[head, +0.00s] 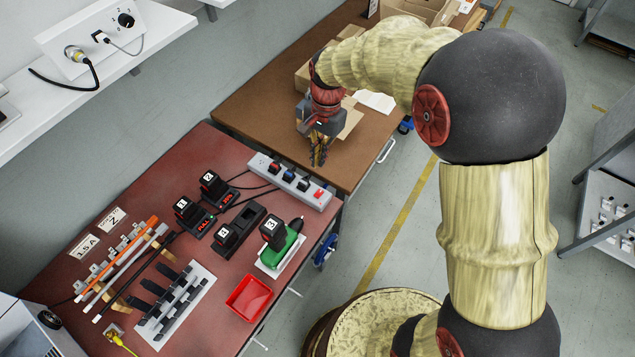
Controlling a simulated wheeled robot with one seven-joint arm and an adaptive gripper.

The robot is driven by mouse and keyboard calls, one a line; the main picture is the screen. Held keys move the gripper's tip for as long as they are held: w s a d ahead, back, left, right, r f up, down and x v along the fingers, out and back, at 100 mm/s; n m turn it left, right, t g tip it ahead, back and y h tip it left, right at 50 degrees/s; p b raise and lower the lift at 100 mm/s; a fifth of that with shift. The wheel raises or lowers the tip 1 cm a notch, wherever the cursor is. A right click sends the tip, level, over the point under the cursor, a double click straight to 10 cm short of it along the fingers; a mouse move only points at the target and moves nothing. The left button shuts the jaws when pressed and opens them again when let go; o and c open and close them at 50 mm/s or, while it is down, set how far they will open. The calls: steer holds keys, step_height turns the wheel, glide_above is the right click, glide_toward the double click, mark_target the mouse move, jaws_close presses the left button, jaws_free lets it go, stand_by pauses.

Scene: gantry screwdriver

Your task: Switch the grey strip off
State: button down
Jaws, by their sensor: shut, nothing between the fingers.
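The grey strip (290,182) lies along the back right edge of the red table. Several dark plugs sit in it, and a red switch (318,194) shows at its right end. Whether the switch is lit is too small to tell. My gripper (318,160) is above the brown table, just behind the strip's right half in the picture. Its fingers point down, shut and empty, and appear apart from the strip.
Several black chargers with battery packs (215,186) stand before the strip, and a green tool (280,243) sits on a white stand. A red tray (250,298) is at the front edge. Cardboard boxes (410,10) lie on the brown table (262,98).

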mark_target(316, 195)
steer(key=f+b, duration=0.1)
steer(key=f, duration=0.3)
steer(key=s+f+b, duration=0.1)
steer(key=f+b, duration=0.1)
steer(key=f, duration=0.3)
steer(key=a+f+b, duration=0.1)
steer(key=f+b, duration=0.1)
steer(key=f, duration=0.2)
steer(key=shift+s+f, duration=0.2)
steer(key=shift+f, duration=0.2)
